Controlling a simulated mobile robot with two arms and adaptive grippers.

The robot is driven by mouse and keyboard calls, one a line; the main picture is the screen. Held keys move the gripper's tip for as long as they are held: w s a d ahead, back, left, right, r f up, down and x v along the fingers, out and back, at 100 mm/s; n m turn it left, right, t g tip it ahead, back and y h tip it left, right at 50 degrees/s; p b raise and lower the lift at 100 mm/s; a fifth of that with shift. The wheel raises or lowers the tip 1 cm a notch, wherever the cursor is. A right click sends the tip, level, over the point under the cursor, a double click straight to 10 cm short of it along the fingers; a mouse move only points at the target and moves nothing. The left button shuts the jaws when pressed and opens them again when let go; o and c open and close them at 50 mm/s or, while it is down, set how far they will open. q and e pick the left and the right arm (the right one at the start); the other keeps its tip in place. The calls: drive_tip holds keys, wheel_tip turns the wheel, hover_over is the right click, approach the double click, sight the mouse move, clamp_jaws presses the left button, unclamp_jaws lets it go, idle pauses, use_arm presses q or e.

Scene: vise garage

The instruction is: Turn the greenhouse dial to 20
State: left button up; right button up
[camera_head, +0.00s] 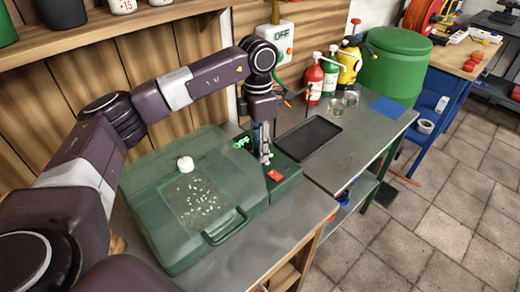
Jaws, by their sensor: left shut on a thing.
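The greenhouse (150,215) is a green box with a cloudy see-through lid on the metal bench. Its dark green control panel (288,168) is at its right side, with a small red display (275,176) and a bright green marking (242,142). My left arm reaches over the lid from the left. My left gripper (265,159) points down at the panel and is shut on the dial, which the fingers mostly hide. The dial's setting cannot be read. My right gripper is not in view.
A black tray (308,138) lies right of the panel. Red (314,80) and green (331,74) bottles, a yellow sprayer (349,62) and glass jars (350,98) stand behind it. A white OFF box (280,38) hangs on the wall. The tiled floor at right is mostly clear.

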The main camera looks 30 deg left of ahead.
use_arm(q)
drive_tip(key=shift+w+r+m, duration=0.1)
drive_tip(key=shift+m, duration=0.5)
drive_tip(key=o, duration=1.2)
drive_tip(key=shift+c, duration=0.2)
wheel_tip(320, 180, up, 12)
drive_tip(key=shift+w+a, duration=0.2)
drive_tip(key=shift+a, duration=0.05)
